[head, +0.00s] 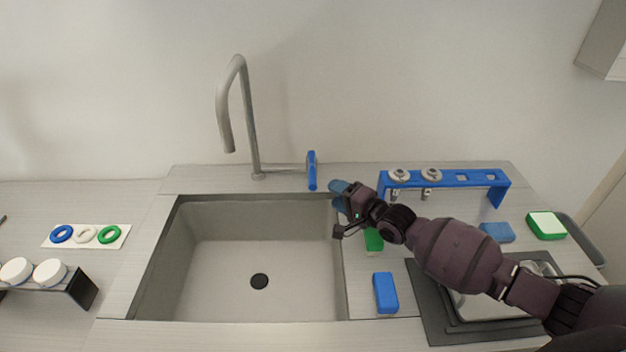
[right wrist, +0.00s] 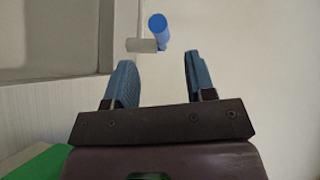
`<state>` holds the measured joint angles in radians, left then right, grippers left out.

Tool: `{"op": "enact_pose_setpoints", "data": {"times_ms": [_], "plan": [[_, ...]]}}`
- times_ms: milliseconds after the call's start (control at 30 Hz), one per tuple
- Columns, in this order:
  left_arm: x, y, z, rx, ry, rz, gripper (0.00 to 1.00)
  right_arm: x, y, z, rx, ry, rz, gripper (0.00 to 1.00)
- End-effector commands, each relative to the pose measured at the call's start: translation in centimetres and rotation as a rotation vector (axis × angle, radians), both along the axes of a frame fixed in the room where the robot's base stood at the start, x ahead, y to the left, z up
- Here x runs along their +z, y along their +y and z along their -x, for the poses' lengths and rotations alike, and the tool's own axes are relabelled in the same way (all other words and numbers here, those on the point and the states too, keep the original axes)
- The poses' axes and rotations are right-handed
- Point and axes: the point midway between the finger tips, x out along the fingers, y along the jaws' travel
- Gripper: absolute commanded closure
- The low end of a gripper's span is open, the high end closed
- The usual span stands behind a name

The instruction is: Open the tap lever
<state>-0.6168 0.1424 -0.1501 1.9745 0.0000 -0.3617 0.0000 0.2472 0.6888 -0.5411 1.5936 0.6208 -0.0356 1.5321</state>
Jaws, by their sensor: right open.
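The tap (head: 248,120) stands behind the sink, with a tall curved grey spout. Its blue lever (head: 312,171) stands upright at the right end of a short grey side bar. My right gripper (head: 335,190) is just right of and in front of the lever, apart from it. In the right wrist view the blue lever (right wrist: 159,31) shows beyond the fingertips, between their lines. The right gripper's two blue fingers (right wrist: 156,75) are spread and nothing is between them. My left gripper is not in view.
The sink (head: 189,250) lies open in front of the tap. A blue rack (head: 480,179), a green block (head: 374,240) and a blue block (head: 385,293) are near my right arm. A ring card (head: 110,243) lies at left.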

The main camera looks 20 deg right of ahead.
Motion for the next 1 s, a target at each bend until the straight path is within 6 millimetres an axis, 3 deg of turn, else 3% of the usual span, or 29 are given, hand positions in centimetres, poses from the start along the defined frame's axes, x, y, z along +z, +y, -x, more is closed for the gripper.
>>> {"op": "enact_pose_setpoints", "data": {"times_ms": [300,500,1000], "plan": [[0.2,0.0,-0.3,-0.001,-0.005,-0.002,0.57,-0.6,2.6,-4.8,0.001,-0.001,0.000,0.50],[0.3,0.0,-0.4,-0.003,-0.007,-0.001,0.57,-1.0,3.7,-6.8,0.000,-0.001,0.000,0.50],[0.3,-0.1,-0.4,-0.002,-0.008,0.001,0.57,-1.2,4.3,-7.8,0.001,0.000,0.001,0.50]]}}
